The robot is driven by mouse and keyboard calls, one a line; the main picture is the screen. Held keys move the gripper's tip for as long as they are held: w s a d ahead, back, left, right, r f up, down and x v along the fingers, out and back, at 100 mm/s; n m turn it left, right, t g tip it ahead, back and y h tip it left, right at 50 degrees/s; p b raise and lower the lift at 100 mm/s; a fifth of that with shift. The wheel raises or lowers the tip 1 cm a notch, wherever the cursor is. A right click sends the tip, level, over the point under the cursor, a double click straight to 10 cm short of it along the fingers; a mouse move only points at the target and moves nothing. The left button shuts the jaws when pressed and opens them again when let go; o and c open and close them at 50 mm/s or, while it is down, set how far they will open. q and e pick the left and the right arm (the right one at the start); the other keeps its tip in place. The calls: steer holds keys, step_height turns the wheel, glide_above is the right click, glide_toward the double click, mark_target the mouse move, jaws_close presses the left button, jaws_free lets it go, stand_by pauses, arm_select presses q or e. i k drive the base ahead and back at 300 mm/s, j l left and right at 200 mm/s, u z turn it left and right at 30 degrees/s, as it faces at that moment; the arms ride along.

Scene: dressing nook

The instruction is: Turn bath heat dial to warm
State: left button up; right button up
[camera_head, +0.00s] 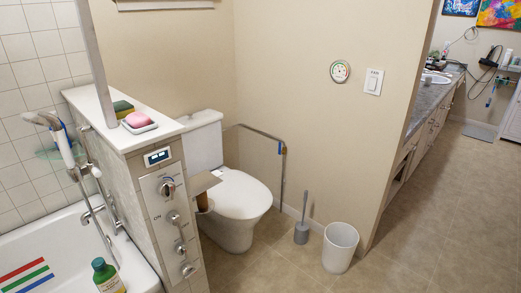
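A grey control panel (158,208) covers the end of the half-wall between bath and toilet. It carries a round knob (166,187) at the top and several smaller metal knobs or valves (180,247) below it. A small display (158,156) sits above the panel; its reading is too small to tell. A round white gauge or dial (340,71) with coloured marks is on the beige wall, left of a white switch plate (374,82). I cannot tell which of these is the bath heat dial, or its setting. Neither of my grippers is in view.
The bathtub (140,268) is at left, with a green bottle (105,277) by it. The toilet (240,205) stands right of the half-wall, with a brush (302,232) and white bin (340,248) beyond. Floor (430,215) at right is clear, beside a long counter (432,97).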

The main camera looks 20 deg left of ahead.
mark_target(167, 188)
steer(key=u, duration=1.3)
